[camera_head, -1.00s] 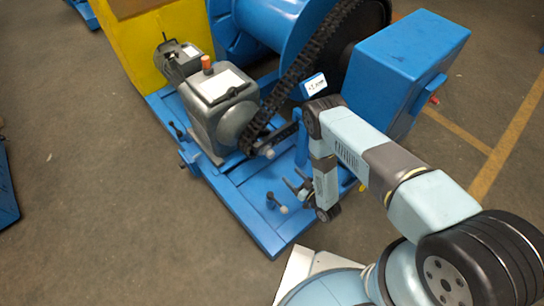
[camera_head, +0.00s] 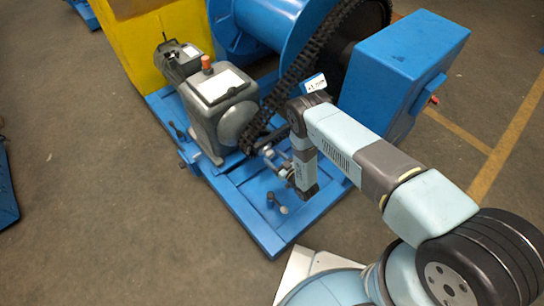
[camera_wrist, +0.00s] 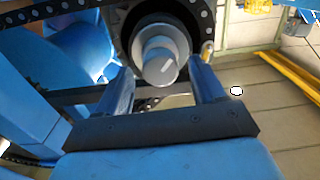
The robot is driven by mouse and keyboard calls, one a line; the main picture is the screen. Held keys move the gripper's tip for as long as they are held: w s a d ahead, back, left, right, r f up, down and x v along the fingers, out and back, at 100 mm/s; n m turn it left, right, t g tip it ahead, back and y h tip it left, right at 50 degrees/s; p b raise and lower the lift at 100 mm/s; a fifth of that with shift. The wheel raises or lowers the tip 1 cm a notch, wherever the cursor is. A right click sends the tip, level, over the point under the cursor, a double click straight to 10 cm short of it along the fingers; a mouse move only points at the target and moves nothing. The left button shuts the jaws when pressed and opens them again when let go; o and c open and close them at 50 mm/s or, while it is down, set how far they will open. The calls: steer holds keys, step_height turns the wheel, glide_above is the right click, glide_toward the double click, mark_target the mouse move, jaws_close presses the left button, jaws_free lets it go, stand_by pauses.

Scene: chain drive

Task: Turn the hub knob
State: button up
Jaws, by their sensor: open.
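The hub knob (camera_wrist: 160,58) is a round, pale grey stepped cylinder with a light bar mark on its face, on a dark round plate in the upper middle of the wrist view. In the head view a small grey knob end (camera_head: 267,151) shows by the chain's lower end. My gripper (camera_wrist: 161,70) is open, with one finger to the left and one to the right of the knob's lower part. I see no clear contact, and how deep the fingers reach is hard to tell. In the head view my gripper (camera_head: 277,162) is small, just beside the knob.
The black chain (camera_head: 300,70) slants up from the knob to the large dark wheel. The grey gearbox (camera_head: 220,108) stands to the left, and a blue box (camera_head: 403,70) to the right. A small lever (camera_head: 277,203) stands on the blue base frame (camera_head: 255,228).

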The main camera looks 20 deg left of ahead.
steer(key=shift+x, duration=0.85)
steer(key=c, duration=1.1)
steer(key=shift+o, duration=0.2)
steer(key=shift+d+m, duration=0.1)
steer(key=shift+m, duration=1.5)
steer(key=o, duration=1.1)
steer(key=shift+c, duration=0.2)
